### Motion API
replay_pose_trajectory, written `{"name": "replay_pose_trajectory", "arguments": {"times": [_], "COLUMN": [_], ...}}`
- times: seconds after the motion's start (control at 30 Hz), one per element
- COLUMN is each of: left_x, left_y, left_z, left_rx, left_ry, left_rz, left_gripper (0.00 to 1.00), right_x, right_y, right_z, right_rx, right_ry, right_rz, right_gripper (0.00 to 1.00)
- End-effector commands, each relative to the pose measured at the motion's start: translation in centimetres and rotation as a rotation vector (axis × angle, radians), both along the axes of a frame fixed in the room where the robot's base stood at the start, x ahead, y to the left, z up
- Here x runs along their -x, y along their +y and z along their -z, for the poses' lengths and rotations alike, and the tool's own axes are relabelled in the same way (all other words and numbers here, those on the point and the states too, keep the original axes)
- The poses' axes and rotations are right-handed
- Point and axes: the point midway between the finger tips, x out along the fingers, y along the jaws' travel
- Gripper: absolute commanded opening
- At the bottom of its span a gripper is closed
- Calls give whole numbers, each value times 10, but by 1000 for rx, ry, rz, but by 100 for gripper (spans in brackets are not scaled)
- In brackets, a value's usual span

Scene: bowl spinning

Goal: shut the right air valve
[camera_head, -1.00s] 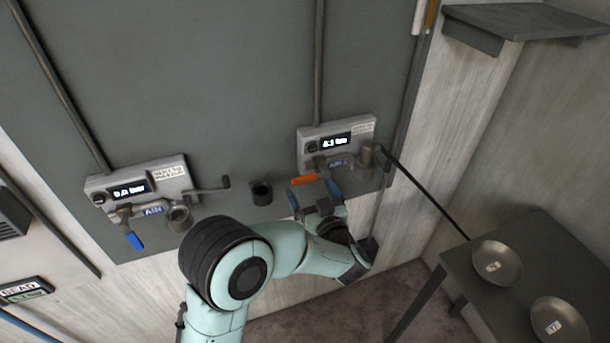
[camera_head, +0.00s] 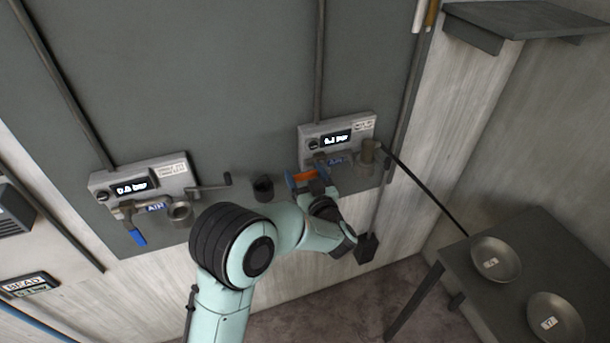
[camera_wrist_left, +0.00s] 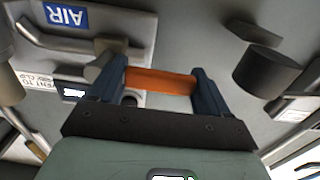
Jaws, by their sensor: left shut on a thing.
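The right air valve sits under the right gauge box (camera_head: 337,135) on the dark wall panel. Its orange handle (camera_head: 302,177) points left along the panel, and its pipe carries a blue AIR label (camera_wrist_left: 66,15). The handle also shows in the left wrist view (camera_wrist_left: 160,81), lying between two blue fingers. My left gripper (camera_wrist_left: 160,86) is shut on that handle. In the head view the left gripper (camera_head: 308,184) is at the handle, partly hidden by my own arm. My right gripper does not show.
The left gauge box (camera_head: 140,185) has a valve with a blue handle (camera_head: 137,237) pointing down. A dark cup-shaped fitting (camera_head: 263,188) sits between the stations. At right, a dark table (camera_head: 515,235) holds two metal bowls (camera_head: 496,259), with a shelf (camera_head: 525,20) above.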

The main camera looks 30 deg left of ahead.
Motion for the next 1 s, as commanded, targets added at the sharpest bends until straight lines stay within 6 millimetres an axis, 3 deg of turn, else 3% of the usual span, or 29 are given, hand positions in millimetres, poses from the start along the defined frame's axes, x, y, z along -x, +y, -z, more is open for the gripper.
{"name": "replay_pose_trajectory", "arguments": {"times": [0.17, 0.37, 0.8, 1.0], "left_x": [1, 1, -4, -9], "left_y": [0, 0, -4, -8], "left_z": [3, 11, 34, 44], "left_rx": [14, 68, 313, 437], "left_ry": [-15, -78, -368, -512], "left_rz": [-1, -1, 0, -1], "left_gripper": [23, 23, 23, 23], "right_x": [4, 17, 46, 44], "right_y": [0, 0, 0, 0], "right_z": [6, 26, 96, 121], "right_rx": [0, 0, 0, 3], "right_ry": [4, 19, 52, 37], "right_rz": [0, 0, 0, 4], "right_gripper": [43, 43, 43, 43]}}
